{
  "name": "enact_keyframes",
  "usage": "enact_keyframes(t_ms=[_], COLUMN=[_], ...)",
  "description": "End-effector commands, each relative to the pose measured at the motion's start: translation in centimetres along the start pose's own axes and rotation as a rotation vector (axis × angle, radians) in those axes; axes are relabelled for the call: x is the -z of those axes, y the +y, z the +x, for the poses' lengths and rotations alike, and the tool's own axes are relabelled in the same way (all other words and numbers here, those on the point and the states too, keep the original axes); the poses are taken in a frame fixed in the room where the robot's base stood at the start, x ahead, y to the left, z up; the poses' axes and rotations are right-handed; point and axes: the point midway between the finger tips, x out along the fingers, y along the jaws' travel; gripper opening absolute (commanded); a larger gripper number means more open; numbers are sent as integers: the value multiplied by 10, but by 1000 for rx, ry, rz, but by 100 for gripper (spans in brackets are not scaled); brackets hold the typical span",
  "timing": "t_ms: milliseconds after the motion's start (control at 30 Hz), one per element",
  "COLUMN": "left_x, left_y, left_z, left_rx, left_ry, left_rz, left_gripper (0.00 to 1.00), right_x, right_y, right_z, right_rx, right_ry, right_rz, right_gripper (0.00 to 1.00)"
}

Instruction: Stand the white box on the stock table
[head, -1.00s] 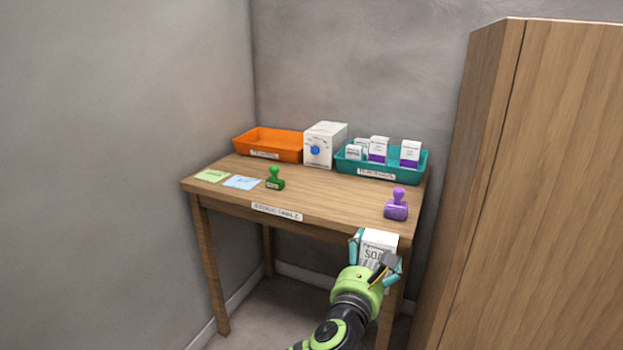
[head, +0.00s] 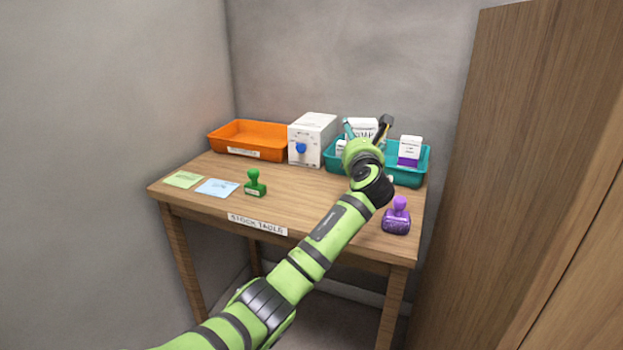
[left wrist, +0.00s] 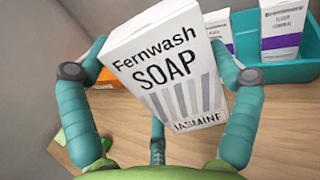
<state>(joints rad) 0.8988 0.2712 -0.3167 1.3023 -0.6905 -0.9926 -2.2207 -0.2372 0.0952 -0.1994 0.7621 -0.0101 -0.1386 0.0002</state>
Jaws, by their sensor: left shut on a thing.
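The white box (left wrist: 165,75) is a soap carton lettered "Fernwash SOAP JASMINE". It is between the teal fingers of my left gripper (left wrist: 163,82), which is shut on it. In the head view the white box (head: 362,127) shows only its top part behind my left gripper (head: 366,134), above or in front of the teal tray; its base is hidden, and I cannot tell its height over the table. The stock table (head: 290,196) is wooden with a "STOCK TABLE" label (head: 257,224) on its front edge. My right gripper is not in view.
At the back stand an orange tray (head: 225,143), a white device with a blue knob (head: 312,138) and a teal tray (head: 420,170) holding small cartons. A green stamp (head: 255,184), a purple stamp (head: 397,217) and two paper notes (head: 216,188) lie forward. The table's middle is clear.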

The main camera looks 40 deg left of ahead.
Motion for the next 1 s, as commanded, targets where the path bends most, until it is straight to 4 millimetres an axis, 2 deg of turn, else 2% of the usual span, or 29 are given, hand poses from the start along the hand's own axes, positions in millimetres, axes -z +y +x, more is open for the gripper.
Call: enact_keyframes(t_ms=[200, 400, 633, 767, 900, 1000], left_x=[32, 53, 63, 83, 99, 98], left_y=[45, 76, 85, 84, 85, 85], left_z=[-25, -42, -48, -48, -48, -48], left_rx=[-3, -2, -1, -1, -1, -2], left_ry=[3, 2, 0, 5, 2, 0], left_rz=[4, 2, 1, 3, 2, 1], left_gripper=[55, 55, 55, 55, 55, 55], right_x=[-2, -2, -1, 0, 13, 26], right_y=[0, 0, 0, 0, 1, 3], right_z=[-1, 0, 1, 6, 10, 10], right_rx=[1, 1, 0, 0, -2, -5], right_ry=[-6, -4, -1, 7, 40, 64], right_rz=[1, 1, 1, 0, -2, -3], right_gripper=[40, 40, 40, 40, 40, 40])
